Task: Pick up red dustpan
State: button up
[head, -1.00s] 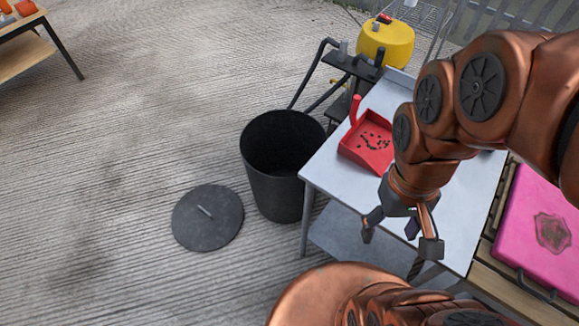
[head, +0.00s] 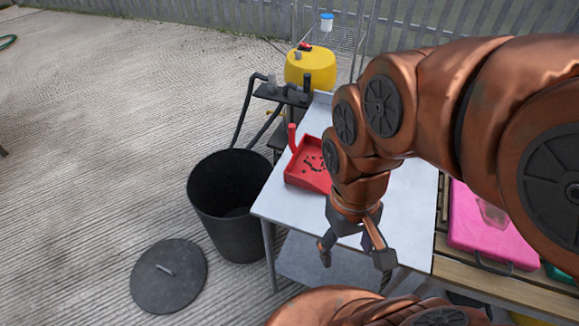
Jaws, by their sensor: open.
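The red dustpan (head: 303,172) lies on the light metal table (head: 405,210), near its left edge. Its upright red handle (head: 292,138) stands at the back left, and dark crumbs lie in its pan. My arm hides its right part. My gripper (head: 354,260) is open and empty, pointing down. In the picture it is below and to the right of the dustpan, in front of the table's near edge, and apart from the dustpan.
A black bin (head: 228,210) stands open left of the table, its lid (head: 168,276) on the ground. A yellow tank (head: 311,68) is behind the table. A pink case (head: 490,225) lies on a wooden bench (head: 510,279) at right.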

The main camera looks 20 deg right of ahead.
aim_at(320, 182)
jog(key=k, duration=0.5)
jog(key=u, duration=2.35)
jog(key=k, duration=0.85)
jog(key=z, duration=0.15)
